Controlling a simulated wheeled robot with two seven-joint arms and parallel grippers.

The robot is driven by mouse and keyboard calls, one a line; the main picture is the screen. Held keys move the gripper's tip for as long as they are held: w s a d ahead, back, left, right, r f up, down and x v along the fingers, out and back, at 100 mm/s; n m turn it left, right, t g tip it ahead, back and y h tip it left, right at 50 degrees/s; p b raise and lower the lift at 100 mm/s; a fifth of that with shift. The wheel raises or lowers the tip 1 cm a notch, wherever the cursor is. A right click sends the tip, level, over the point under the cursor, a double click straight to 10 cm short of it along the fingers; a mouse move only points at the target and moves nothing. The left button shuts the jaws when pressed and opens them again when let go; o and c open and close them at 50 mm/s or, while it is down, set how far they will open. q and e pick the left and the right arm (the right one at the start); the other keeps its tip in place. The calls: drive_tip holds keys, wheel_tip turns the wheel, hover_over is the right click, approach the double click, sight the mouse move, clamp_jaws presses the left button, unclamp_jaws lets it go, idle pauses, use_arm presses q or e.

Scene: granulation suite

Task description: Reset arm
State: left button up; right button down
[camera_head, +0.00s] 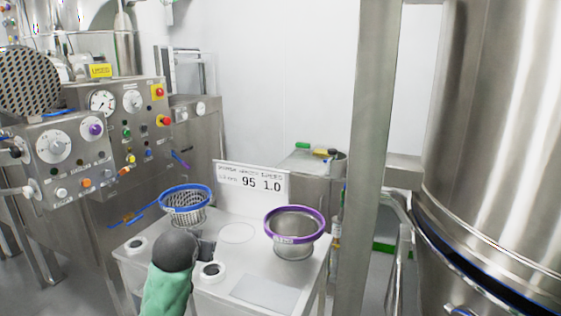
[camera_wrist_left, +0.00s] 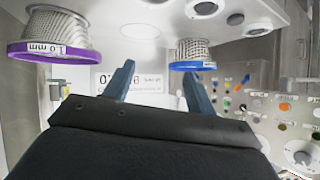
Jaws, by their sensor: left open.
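My left arm rises from the bottom of the head view, with its dark left gripper (camera_head: 206,246) low at the near edge of a white-topped stand (camera_head: 240,262). In the left wrist view the two fingers of the left gripper (camera_wrist_left: 160,82) are apart, with nothing between them. A blue-rimmed mesh basket (camera_head: 186,207) stands just beyond the gripper; it also shows in the wrist view (camera_wrist_left: 193,56). A purple-rimmed sieve (camera_head: 295,232) stands to the right on the stand; its label reads 1.0 mm in the wrist view (camera_wrist_left: 60,45). My right gripper is not seen.
A sign (camera_head: 252,182) reading 95 and 1.0 stands behind the baskets. A control panel (camera_head: 125,130) with knobs and a gauge is at left. A steel post (camera_head: 369,150) and large steel vessel (camera_head: 495,140) are at right. A pale plate (camera_head: 264,292) lies on the stand's front.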

use_arm(q)
drive_tip(key=s+d+f+g+h, duration=0.1)
drive_tip(key=s+d+f+g, duration=0.1)
drive_tip(key=s+f, duration=0.9)
drive_tip(key=s+d+f+g+p, duration=0.1)
drive_tip(key=s+d+f+g, duration=0.2)
drive_tip(key=s+f, duration=0.8)
drive_tip(key=s+d+f+g+h, duration=0.1)
drive_tip(key=s+f+g, duration=0.3)
drive_tip(key=s+f, duration=0.7)
drive_tip(key=s+d, duration=0.1)
drive_tip(key=s, duration=0.8)
drive_tip(key=shift+d+f+m+h, duration=0.3)
drive_tip(key=shift+d+f+m, duration=0.05)
drive_tip(key=shift+m, duration=0.05)
drive_tip(key=shift+s, duration=0.1)
